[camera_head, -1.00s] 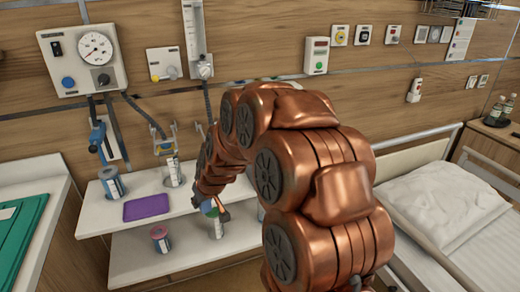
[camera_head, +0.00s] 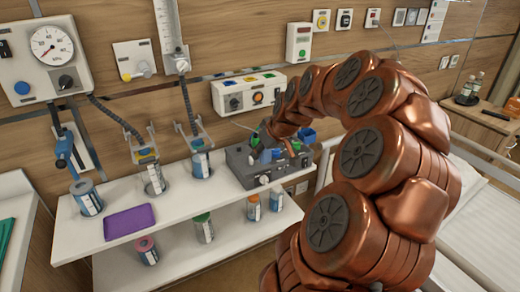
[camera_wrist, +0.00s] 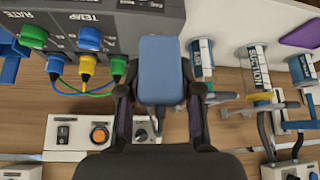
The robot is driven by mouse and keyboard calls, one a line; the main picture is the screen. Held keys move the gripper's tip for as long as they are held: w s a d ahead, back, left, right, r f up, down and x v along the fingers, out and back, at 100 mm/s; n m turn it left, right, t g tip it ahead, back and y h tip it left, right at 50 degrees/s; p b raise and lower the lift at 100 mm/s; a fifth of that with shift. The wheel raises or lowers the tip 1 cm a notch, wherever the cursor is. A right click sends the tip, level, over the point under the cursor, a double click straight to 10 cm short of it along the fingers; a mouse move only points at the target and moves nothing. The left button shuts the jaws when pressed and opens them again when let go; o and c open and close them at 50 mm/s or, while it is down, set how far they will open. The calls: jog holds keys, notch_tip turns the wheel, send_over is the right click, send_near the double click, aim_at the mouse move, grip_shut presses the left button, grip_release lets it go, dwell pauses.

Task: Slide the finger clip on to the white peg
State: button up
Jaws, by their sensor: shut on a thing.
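The finger clip (camera_wrist: 160,72) is a blue block with rounded corners in the wrist view. My gripper (camera_wrist: 160,93) is shut on it, with one dark finger on each side. A dark cord shows below the clip. In the head view my gripper (camera_head: 290,146) is over the grey monitor (camera_head: 240,166) on the shelf; I cannot make out the clip there for certain. The monitor also shows in the wrist view (camera_wrist: 135,40), its lettering upside down, with the clip in front of its edge. I cannot pick out the white peg in either view.
Blue, yellow and green plugs (camera_wrist: 88,66) with cables sit on the monitor, close beside my gripper. A wall box with an orange button (camera_head: 258,98) is behind it. Labelled canisters (camera_head: 201,164) and a purple tray (camera_head: 130,222) are to its left. The bed (camera_head: 475,205) is at right.

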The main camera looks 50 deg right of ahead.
jog(key=w+d+p, duration=0.1)
jog(key=w+p, duration=0.3)
jog(key=w, duration=0.1)
jog(key=w+d+p, duration=0.1)
jog(key=w+p, duration=0.1)
jog(key=w, duration=0.1)
jog(key=shift+d+f+p, duration=0.3)
jog(key=shift+f+p, duration=0.1)
jog(key=shift+w+f+b, duration=0.1)
jog(key=shift+f+b, duration=0.75)
jog(key=shift+b, duration=0.05)
jog(key=shift+f+b, duration=0.2)
jog(key=shift+b, duration=0.45)
jog(key=shift+b, duration=1.6)
dwell(1.8)
jog(key=shift+f+b, duration=0.9)
jog(key=shift+f, duration=0.15)
dwell(0.8)
